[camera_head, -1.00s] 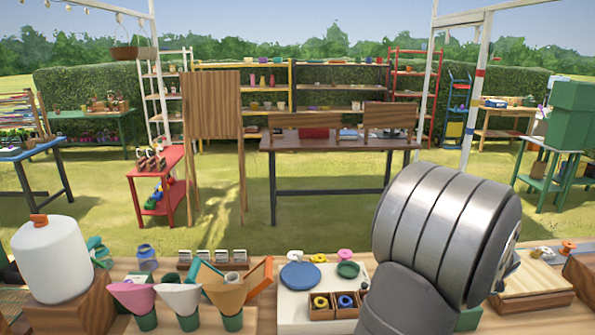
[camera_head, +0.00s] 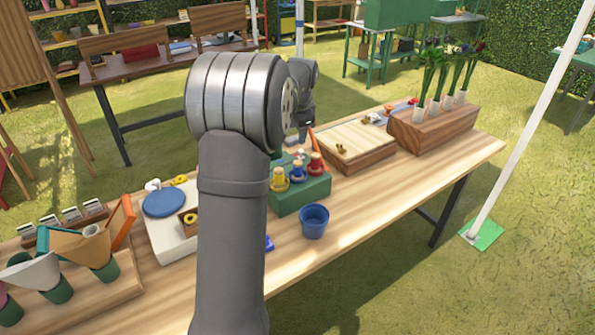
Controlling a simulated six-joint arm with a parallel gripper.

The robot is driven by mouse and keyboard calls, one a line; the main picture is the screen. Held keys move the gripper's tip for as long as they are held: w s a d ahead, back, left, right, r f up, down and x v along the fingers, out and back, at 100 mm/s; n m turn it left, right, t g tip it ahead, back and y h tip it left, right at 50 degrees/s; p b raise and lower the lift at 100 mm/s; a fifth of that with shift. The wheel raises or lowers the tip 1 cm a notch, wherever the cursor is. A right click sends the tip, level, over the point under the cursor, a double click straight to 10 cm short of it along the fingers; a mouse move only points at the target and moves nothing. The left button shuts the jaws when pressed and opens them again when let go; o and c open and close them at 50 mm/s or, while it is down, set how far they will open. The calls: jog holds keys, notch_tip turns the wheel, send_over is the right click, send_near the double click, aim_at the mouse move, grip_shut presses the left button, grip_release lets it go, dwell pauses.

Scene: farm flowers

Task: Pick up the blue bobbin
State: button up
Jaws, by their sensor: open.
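The blue bobbin (camera_head: 298,174) stands on a green block (camera_head: 303,195) on the wooden table, between a yellow bobbin (camera_head: 279,181) on its left and a red bobbin (camera_head: 316,162) on its right. My gripper (camera_head: 303,136) shows small and partly hidden behind my arm, above and behind the bobbins in the picture. It is apart from the blue bobbin and open. I see nothing held, but its fingers are too small to make out well.
A blue pot (camera_head: 314,222) stands in front of the green block. A wooden board (camera_head: 350,145) and a planter (camera_head: 443,125) with flowers stand to the right. A white tray (camera_head: 168,236) and paper cones (camera_head: 80,244) are at left. The front right tabletop is clear.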

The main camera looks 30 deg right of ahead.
aim_at(297, 162)
notch_tip(297, 162, up, 4)
jog(key=a+g, duration=0.2)
jog(key=g, duration=0.2)
jog(key=shift+m+y, duration=0.3)
jog(key=f, duration=0.6)
jog(key=d+f, duration=0.1)
jog(key=f, duration=0.4)
jog(key=d+f, duration=0.1)
jog(key=f, duration=0.5)
jog(key=shift+s+f, duration=0.2)
jog(key=shift+f, duration=0.1)
jog(key=c, duration=1)
jog(key=shift+o, duration=0.2)
jog(key=shift+r, duration=0.15)
